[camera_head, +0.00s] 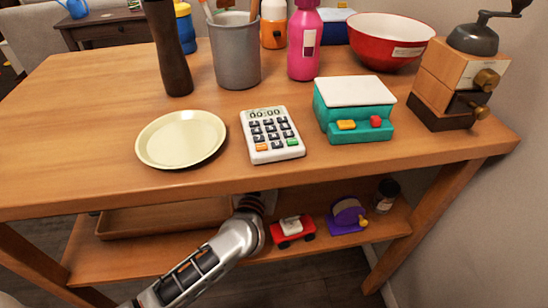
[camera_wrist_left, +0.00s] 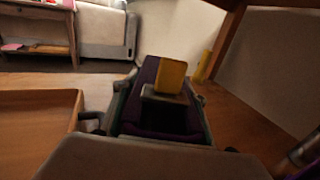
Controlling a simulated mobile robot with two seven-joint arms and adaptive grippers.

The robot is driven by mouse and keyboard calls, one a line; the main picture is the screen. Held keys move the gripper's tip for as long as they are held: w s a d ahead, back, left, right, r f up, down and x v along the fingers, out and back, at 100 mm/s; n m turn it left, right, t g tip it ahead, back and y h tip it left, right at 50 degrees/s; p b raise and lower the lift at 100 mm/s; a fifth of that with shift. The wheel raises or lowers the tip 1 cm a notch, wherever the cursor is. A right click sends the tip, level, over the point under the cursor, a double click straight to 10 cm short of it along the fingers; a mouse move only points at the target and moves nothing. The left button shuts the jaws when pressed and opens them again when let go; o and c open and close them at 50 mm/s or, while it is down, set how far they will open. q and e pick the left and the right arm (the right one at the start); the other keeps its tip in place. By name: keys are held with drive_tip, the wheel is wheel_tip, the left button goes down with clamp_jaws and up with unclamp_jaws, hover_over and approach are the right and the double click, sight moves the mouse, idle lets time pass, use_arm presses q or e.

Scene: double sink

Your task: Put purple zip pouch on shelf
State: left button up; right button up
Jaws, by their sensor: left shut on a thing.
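The wooden shelf (camera_head: 325,247) runs below the tabletop, and its bare board also shows in the left wrist view (camera_wrist_left: 245,110). My left arm reaches from the lower left in under the tabletop; its gripper is hidden there in the head view. In the left wrist view my left gripper (camera_wrist_left: 160,98) is shut on a dark purple thing, apparently the purple zip pouch (camera_wrist_left: 148,75), with a yellow block-like part (camera_wrist_left: 171,76) at its top. The pouch is over the shelf, right of a tray; I cannot tell whether it touches the board. My right gripper is not in view.
On the shelf are a wooden tray (camera_head: 160,218), a red toy car (camera_head: 292,232), a purple thing with a yellow knob (camera_head: 348,215) and a dark jar (camera_head: 386,195). The tabletop (camera_head: 210,185) above holds a plate, calculator, teal scale and grinder.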

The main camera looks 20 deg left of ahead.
use_arm(q)
drive_tip(key=shift+a+r, duration=0.1)
drive_tip(key=shift+r, duration=0.1)
drive_tip(key=shift+f, duration=0.3)
drive_tip(key=o, duration=1.2)
drive_tip(key=shift+o, duration=0.2)
drive_tip(key=shift+r, duration=0.1)
